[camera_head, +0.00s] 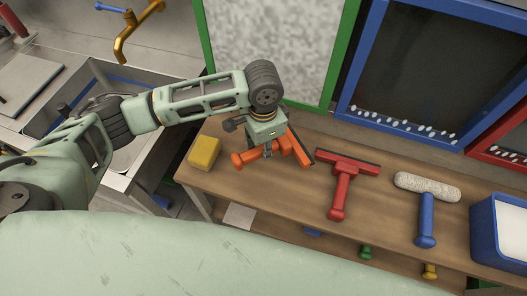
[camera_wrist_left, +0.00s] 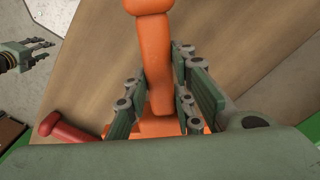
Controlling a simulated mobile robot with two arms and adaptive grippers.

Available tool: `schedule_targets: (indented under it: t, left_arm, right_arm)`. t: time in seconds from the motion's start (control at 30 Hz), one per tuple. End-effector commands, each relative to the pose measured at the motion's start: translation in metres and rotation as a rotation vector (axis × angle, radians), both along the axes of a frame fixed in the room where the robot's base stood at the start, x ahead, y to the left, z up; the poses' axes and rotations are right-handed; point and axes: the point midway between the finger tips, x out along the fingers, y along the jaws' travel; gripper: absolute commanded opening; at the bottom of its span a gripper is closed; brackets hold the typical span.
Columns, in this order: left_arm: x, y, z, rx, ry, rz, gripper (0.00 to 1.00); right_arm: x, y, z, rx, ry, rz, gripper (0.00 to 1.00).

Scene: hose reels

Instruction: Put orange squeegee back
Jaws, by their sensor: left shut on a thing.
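The orange squeegee (camera_head: 300,150) is at the wooden table, left of the red squeegee, with its handle end (camera_head: 237,160) pointing left. My left gripper (camera_head: 268,150) is above it, shut on its handle. In the left wrist view the orange handle (camera_wrist_left: 155,65) runs between the two fingers of my left gripper (camera_wrist_left: 157,95), and part of the orange head shows below them. I cannot tell whether the squeegee touches the tabletop. In the left wrist view another gripper hand (camera_wrist_left: 30,55) shows at the upper left, apart from the squeegee.
On the wooden table (camera_head: 290,205) are a yellow sponge (camera_head: 204,153), a red squeegee (camera_head: 342,180), a roller with a blue handle (camera_head: 427,215) and a blue bin (camera_head: 482,225). Framed boards stand behind. A sink with a brass tap (camera_head: 130,35) is at the left.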

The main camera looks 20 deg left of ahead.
Motion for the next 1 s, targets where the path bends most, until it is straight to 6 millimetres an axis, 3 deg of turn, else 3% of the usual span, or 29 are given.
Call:
schedule_targets:
  t: [0.3, 0.77, 0.8, 1.0]
  left_arm:
    - [-0.001, 0.0, -0.036, 0.0, 0.0, -0.001, 0.0]
    - [0.003, 0.0, -0.046, 0.0, -0.001, -0.001, 0.0]
    - [0.003, 0.0, -0.046, 0.0, -0.001, -0.001, 0.25]
    - [0.003, 0.0, -0.046, 0.001, -0.002, -0.001, 0.42]
  right_arm:
    - [0.0, 0.007, 0.008, 0.009, -0.001, -0.001, 0.4]
    - [0.001, 0.005, 0.012, 0.007, -0.003, -0.001, 0.4]
    - [0.001, 0.005, 0.012, 0.006, -0.003, -0.001, 0.4]
    - [0.002, 0.001, 0.012, 0.002, -0.003, -0.001, 0.4]
